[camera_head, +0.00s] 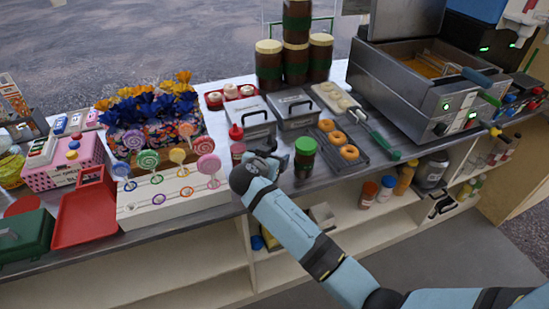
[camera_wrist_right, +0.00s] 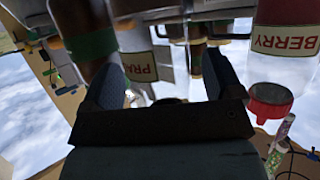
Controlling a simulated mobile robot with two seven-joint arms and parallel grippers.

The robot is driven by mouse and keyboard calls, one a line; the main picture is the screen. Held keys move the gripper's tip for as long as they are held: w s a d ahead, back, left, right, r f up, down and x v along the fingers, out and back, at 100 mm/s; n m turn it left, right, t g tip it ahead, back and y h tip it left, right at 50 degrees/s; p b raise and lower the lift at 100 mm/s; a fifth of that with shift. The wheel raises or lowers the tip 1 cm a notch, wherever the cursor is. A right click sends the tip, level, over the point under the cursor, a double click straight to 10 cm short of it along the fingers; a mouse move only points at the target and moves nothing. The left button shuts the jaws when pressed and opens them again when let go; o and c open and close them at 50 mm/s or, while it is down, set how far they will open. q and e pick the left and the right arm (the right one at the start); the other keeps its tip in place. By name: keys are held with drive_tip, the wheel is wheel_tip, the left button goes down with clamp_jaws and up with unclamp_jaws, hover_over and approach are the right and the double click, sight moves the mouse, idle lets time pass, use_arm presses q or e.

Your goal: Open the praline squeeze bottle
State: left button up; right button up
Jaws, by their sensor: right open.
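The praline squeeze bottle (camera_wrist_right: 140,66) shows in the right wrist view by its pale label reading "PRA", upside down in that picture. It is partly hidden by a finger of my right gripper (camera_wrist_right: 166,78). The gripper's two fingers are apart, with the bottle in the gap between or just beyond them; I cannot tell whether they touch it. In the head view my right gripper (camera_head: 268,163) is over the counter's front part and hides most of the praline bottle. My left gripper is not in view.
A red-capped berry bottle (camera_head: 237,150) stands just left of the gripper, also close in the wrist view (camera_wrist_right: 287,42). A green-lidded brown jar (camera_head: 305,158) stands close on the right. A lollipop stand (camera_head: 175,198) and a doughnut tray (camera_head: 367,158) are nearby.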

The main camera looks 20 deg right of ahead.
drive_tip(key=shift+w+d+f, duration=0.1)
drive_tip(key=shift+w, duration=0.05)
drive_tip(key=shift+c, duration=0.4)
drive_tip(key=c, duration=0.7)
